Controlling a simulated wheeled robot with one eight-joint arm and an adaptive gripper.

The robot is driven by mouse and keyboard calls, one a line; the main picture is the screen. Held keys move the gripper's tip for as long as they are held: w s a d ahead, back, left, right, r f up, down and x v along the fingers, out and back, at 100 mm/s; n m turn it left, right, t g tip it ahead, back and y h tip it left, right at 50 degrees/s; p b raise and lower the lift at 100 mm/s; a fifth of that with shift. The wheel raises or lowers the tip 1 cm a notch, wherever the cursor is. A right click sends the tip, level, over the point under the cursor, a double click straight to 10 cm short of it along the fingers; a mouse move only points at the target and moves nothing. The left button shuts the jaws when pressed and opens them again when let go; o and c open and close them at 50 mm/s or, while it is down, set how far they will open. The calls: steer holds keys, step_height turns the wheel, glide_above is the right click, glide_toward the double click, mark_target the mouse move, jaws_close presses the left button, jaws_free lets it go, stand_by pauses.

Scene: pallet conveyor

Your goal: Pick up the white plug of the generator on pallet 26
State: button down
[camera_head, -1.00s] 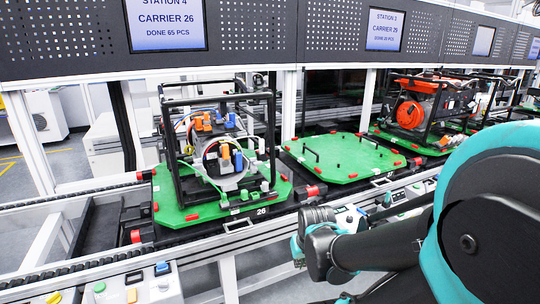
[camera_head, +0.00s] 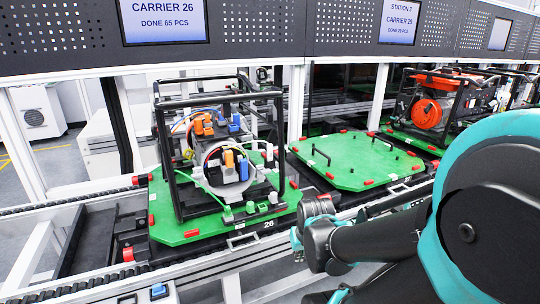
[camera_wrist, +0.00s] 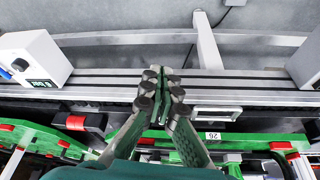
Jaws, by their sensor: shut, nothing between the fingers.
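Pallet 26 (camera_head: 165,226) is a green plate on the conveyor, left of centre in the head view, bearing a generator in a black tube frame (camera_head: 160,148). Small white connector parts (camera_head: 272,198) show at the generator's lower right front; I cannot tell for certain which is the white plug. My gripper (camera_wrist: 161,75) is shut and empty in the wrist view, over the conveyor's front rail near the upside-down 26 label (camera_wrist: 213,136). The plug cannot be made out there. In the head view my wrist is right of pallet 26, apart from the generator; the fingertips are hidden.
An empty green pallet (camera_head: 350,175) lies to the right, and another with an orange generator (camera_head: 427,114) is beyond it. The black frame bars surround the generator. The conveyor rail (camera_head: 190,268) runs along the front. A white box (camera_wrist: 35,58) stands at the wrist view's left.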

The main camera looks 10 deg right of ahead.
mark_target(271, 150)
steer(key=c, duration=2.3)
jaws_free()
steer(key=shift+o, duration=2.6)
steer(key=w+a+r+m+t+y, duration=0.2)
steer(key=w+a+r+m+y, duration=0.2)
steer(key=m, duration=0.4)
steer(key=shift+a+m+t, duration=0.3)
steer(key=shift+a, duration=0.4)
steer(key=w+d+r+m+t, duration=0.3)
steer(key=w+r+m+t, duration=0.15)
steer(key=r+m, duration=0.6)
steer(key=w+d+r+m+t, duration=0.35)
steer(key=r+m+t, duration=0.35)
steer(key=m, duration=0.7)
steer(key=shift+g+y, duration=0.3)
steer(key=shift+g, duration=0.15)
steer(key=shift+x, duration=8.65)
